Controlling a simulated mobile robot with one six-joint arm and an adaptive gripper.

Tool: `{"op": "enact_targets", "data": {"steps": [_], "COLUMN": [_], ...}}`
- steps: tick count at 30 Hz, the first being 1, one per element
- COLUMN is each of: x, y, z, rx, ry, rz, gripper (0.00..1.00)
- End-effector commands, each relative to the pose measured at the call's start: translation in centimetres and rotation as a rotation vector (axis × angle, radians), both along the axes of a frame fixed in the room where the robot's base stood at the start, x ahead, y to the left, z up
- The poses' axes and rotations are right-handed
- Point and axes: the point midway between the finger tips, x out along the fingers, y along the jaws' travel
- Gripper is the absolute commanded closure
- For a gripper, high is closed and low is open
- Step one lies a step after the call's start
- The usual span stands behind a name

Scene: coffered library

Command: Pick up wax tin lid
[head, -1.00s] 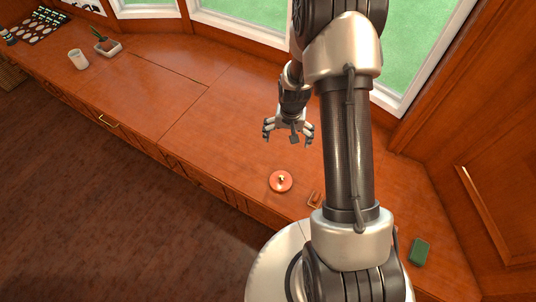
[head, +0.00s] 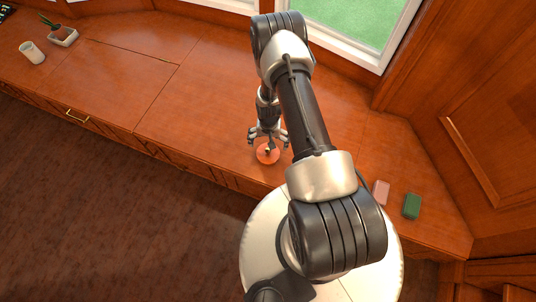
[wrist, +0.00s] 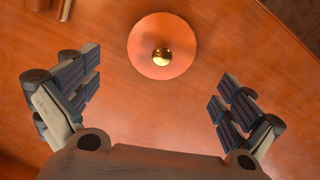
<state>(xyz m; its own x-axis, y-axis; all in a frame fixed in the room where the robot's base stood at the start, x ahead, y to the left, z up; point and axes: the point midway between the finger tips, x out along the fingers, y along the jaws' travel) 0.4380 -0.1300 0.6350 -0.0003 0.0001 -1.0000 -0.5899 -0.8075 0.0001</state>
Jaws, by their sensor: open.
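The wax tin lid (head: 268,154) is a round orange-red disc with a small gold knob on top. It lies flat on the wooden counter near its front edge. In the wrist view the lid (wrist: 148,42) shows whole at the top centre, with the knob facing the camera. My gripper (head: 268,138) is above and close behind the lid in the head view. In the wrist view my gripper (wrist: 155,98) is open, its fingers spread wide at left and right, with nothing between them. The lid sits ahead of the fingertips, not visibly touched.
A pink block (head: 381,192) and a green block (head: 412,206) lie on the counter to the right. A white cup (head: 32,52) and a planter (head: 63,36) stand far left. The counter left of the lid is clear. Windows border the back.

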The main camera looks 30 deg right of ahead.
Motion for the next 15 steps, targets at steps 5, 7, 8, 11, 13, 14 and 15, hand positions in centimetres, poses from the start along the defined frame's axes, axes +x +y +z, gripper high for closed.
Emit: {"op": "enact_targets", "data": {"steps": [5, 7, 8, 11, 13, 14, 15], "x": [0.0, 0.0, 0.0, -0.1, -0.1, -0.1, -0.1], "y": [0.0, 0.0, 0.0, 0.1, 0.3, 0.3, 0.3], "z": [-1.4, -1.7, -1.9, -3.0, -4.2, -4.7, -5.3], "rx": [0.0, 0.0, 0.0, 0.001, 0.0, 0.001, 0.001], "ry": [0.0, 0.0, 0.0, 0.001, 0.002, 0.001, 0.001], "rz": [0.0, 0.0, 0.0, 0.001, 0.001, 0.001, 0.001], "gripper": [0.0, 0.0, 0.0, 0.0, 0.0, 0.0, 0.0]}}
